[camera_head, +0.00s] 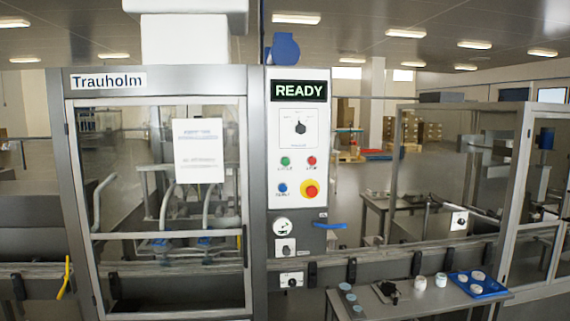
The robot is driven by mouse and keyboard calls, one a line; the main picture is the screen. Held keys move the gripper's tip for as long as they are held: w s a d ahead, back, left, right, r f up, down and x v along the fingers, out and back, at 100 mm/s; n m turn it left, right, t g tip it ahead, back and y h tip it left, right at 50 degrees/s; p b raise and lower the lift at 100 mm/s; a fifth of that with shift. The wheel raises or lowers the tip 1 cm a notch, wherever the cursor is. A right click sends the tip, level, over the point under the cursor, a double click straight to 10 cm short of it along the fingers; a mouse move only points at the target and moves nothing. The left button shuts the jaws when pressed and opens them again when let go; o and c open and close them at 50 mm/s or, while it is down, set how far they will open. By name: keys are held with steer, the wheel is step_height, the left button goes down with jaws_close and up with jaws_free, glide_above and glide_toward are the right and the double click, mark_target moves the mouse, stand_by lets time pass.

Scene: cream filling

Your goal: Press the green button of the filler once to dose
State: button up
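The filler's control panel (299,225) is a white upright column to the right of the glazed cabinet (155,76) marked "Trauholm". Its green button (285,161) is small and round, at the upper left of a group of buttons, and nothing covers it. A red button (311,161) is to its right and a blue button (283,187) is below it. A larger red emergency stop on yellow (311,190) is at the lower right. The display (299,91) above reads READY in green. My gripper is not in this view.
A grey bench (425,305) stands low at the right, in front of the machine. It holds white jars (420,283), a blue tray (462,280) with round white items, and a dark object (388,288). A blue handle (330,226) sticks out right of the panel, below the buttons.

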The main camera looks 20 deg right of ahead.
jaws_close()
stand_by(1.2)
